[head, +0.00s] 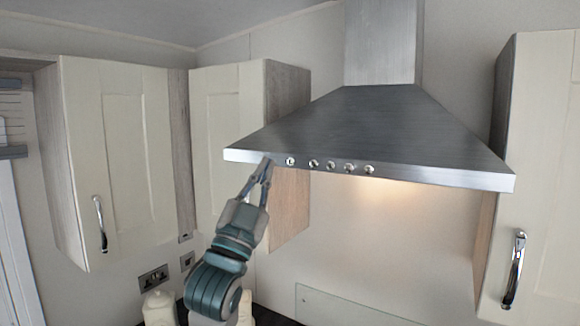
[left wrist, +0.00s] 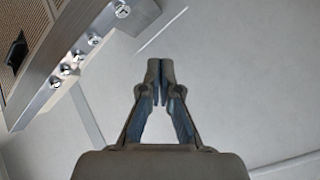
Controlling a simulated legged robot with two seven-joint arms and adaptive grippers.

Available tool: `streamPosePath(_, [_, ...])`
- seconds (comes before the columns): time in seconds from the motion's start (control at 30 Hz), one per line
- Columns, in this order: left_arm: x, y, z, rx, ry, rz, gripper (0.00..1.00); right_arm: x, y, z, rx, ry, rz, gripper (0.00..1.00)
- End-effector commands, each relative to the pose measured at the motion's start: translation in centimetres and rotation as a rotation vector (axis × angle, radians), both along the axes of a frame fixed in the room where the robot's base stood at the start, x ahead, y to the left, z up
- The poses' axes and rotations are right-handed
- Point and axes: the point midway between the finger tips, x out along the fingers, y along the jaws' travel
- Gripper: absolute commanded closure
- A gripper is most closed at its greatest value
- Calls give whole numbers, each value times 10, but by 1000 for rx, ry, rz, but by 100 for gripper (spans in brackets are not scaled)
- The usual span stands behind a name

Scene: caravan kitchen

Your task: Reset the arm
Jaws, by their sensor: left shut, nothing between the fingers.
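My left arm rises from the bottom of the head view. Its gripper (head: 264,170) is near the front left edge of the cooker hood, by the leftmost button. In the left wrist view the left gripper (left wrist: 161,80) has its fingertips together with nothing between them. In that view the fingers stand out against a pale surface, apart from the hood. Whether the fingertips touch the hood cannot be told from the head view. My right gripper is in neither view.
A steel cooker hood (head: 370,125) has a row of several buttons (head: 331,165) on its front edge; it also shows in the left wrist view (left wrist: 105,30). Cream cupboards hang at left (head: 120,150) and right (head: 540,170), with chrome handles. Sockets (head: 154,279) are low at left.

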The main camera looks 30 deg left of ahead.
Motion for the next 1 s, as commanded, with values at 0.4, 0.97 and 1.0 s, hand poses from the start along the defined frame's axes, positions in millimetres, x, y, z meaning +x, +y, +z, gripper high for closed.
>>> streamPosePath(0.4, [-5, 0, 0, -1, 0, -1, 100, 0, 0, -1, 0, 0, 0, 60])
streamPosePath(0.97, [104, -27, -204, -65, 412, -60, 100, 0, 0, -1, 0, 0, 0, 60])
streamPosePath(1.0, [112, -31, -236, -78, 473, -67, 100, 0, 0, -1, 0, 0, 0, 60])
